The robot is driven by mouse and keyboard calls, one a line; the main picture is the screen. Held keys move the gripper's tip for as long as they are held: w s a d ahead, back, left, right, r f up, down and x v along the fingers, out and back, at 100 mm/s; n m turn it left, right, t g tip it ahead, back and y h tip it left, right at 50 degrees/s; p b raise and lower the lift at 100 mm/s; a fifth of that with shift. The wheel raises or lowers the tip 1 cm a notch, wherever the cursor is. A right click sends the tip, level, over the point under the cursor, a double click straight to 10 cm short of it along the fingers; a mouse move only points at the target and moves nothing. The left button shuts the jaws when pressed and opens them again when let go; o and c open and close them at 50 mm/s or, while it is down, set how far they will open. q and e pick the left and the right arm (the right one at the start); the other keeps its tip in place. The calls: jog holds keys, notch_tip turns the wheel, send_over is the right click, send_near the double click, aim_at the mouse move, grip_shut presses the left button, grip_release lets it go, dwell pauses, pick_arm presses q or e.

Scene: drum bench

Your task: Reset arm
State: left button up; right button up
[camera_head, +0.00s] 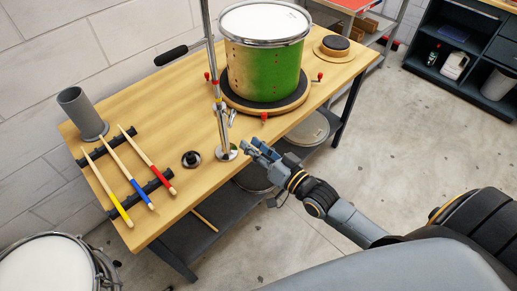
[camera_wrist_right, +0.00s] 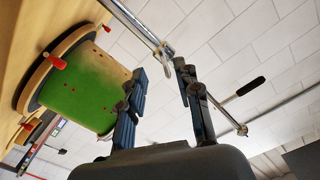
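My right gripper (camera_head: 252,150) is over the front edge of the wooden bench (camera_head: 185,95), beside the foot of a metal stand (camera_head: 222,120). In the right wrist view its two fingers (camera_wrist_right: 160,72) stand apart with nothing between them. The stand's pole (camera_wrist_right: 140,25) passes beyond the fingertips there. A green and yellow drum (camera_head: 262,72) sits on a round black-topped base at the back right of the bench. The drum also shows in the right wrist view (camera_wrist_right: 85,88). My left gripper is in neither view.
Three drumsticks (camera_head: 132,180) with yellow, blue and red ends lie across black racks at the left. A grey cup (camera_head: 82,112), a small black disc (camera_head: 191,159) and a round pad (camera_head: 335,44) are on the bench. A white-topped drum (camera_head: 45,265) stands front left.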

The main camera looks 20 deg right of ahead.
jog(key=shift+v, duration=0.85)
jog(key=shift+f, duration=0.1)
jog(key=s+d+f+g+h, duration=0.2)
jog(key=s+f, duration=0.1)
jog(key=f, duration=0.8)
jog(key=s+d+f+n+g+h, duration=0.1)
jog(key=s+d+f+g, duration=0.15)
jog(key=f, duration=0.85)
jog(key=s+d+f+g+h, duration=0.2)
jog(key=s+f+g, duration=0.15)
jog(key=f, duration=0.65)
jog(key=s+a+f+n+g, duration=0.1)
jog(key=s+f+g, duration=0.1)
jog(key=s+f, duration=0.4)
jog(key=s+a+f+n+g+b, duration=0.1)
jog(key=s+f+g, duration=0.2)
jog(key=s+f, duration=0.4)
jog(key=s+a+f+n+g+h, duration=0.1)
jog(key=s+f+g, duration=0.2)
jog(key=s, duration=1.4)
notch_tip(320, 180, down, 4)
jog(key=shift+s+f, duration=0.1)
jog(key=shift+s, duration=0.05)
